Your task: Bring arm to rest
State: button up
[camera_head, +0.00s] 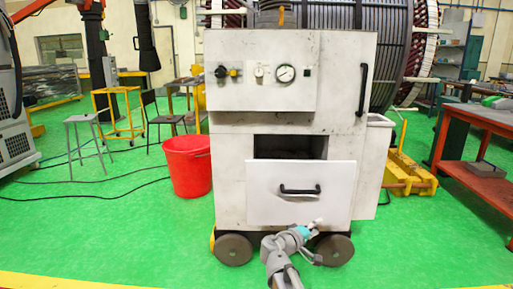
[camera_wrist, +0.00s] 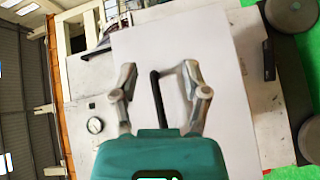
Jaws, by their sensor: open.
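My gripper (camera_head: 317,240) is at the end of my arm, low in front of the white cabinet (camera_head: 230,125) in the head view. It shows below the black bar handle (camera_head: 300,190) of the drawer (camera_head: 325,208), with a visible gap in the picture. The drawer is pulled out, and a dark opening shows above its front. In the wrist view my gripper (camera_wrist: 160,85) has its two grey fingers spread and empty. The drawer handle (camera_wrist: 157,98) shows between them against the white drawer front (camera_wrist: 222,75). Its depth from the fingertips is hard to tell.
A red bucket (camera_head: 188,168) stands left of the cabinet. A red workbench (camera_head: 478,170) is at the right, and a yellow floor frame (camera_head: 408,180) is behind. Stools stand at the left. Open green floor (camera_head: 110,235) lies to the left and front.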

jog(key=s+d+f+m+g+y, duration=0.3)
jog(key=s+f+m+g+y, duration=0.35)
jog(key=s+f, duration=0.65)
jog(key=s+a+f+n+g+y, duration=0.1)
jog(key=s+a+f+g+y, duration=0.35)
jog(key=y, duration=0.35)
notch_tip(320, 180, up, 34)
jog(key=p, duration=3.3)
jog(key=shift+a+f+t+h+p, duration=0.25)
jog(key=shift+a+t+h+p, duration=0.05)
jog(key=shift+a+h, duration=0.1)
